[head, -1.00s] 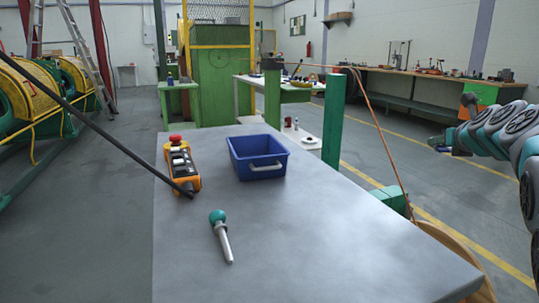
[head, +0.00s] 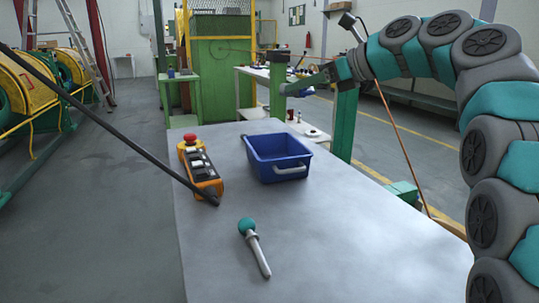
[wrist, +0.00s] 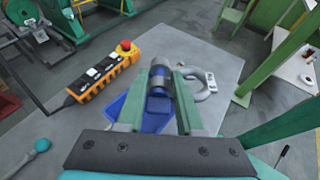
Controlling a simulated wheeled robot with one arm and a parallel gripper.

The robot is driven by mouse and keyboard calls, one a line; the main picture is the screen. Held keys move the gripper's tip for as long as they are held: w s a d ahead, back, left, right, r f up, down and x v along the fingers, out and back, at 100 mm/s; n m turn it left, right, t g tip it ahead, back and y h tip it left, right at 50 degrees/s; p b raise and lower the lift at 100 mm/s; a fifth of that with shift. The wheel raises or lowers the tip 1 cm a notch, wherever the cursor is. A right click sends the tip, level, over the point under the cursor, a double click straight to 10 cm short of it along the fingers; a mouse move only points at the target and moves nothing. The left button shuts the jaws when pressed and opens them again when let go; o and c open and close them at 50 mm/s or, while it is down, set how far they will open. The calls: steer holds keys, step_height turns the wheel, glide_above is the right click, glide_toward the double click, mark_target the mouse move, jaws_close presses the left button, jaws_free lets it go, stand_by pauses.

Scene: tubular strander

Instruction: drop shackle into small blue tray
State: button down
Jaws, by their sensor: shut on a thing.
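In the wrist view the blue tray (wrist: 113,113) shows below and partly behind my gripper (wrist: 161,84). The green fingers are shut on a grey shackle (wrist: 205,84). The shackle's thick cylindrical part sits between the fingers and its curved bow sticks out to the right.
An orange pendant control (head: 203,175) with a red button lies left of the tray. A tool with a teal ball handle (head: 247,226) lies in front. A green post (head: 345,125) stands behind the table at right. The table's front right is clear.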

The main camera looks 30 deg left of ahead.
mark_target(282, 90)
steer(key=shift+n+g, duration=0.7)
steer(key=shift+g, duration=0.1)
steer(key=s+a, duration=0.1)
steer(key=s, duration=0.1)
steer(key=s+a, duration=0.1)
steer(key=s, duration=0.1)
steer(key=shift+a+f, duration=0.35)
steer(key=shift+f, duration=0.05)
step_height(282, 90, down, 6)
steer(key=shift+r+b, duration=0.1)
steer(key=shift+b, duration=0.95)
steer(key=shift+c, duration=2.4)
jaws_free()
steer(key=v, duration=0.8)
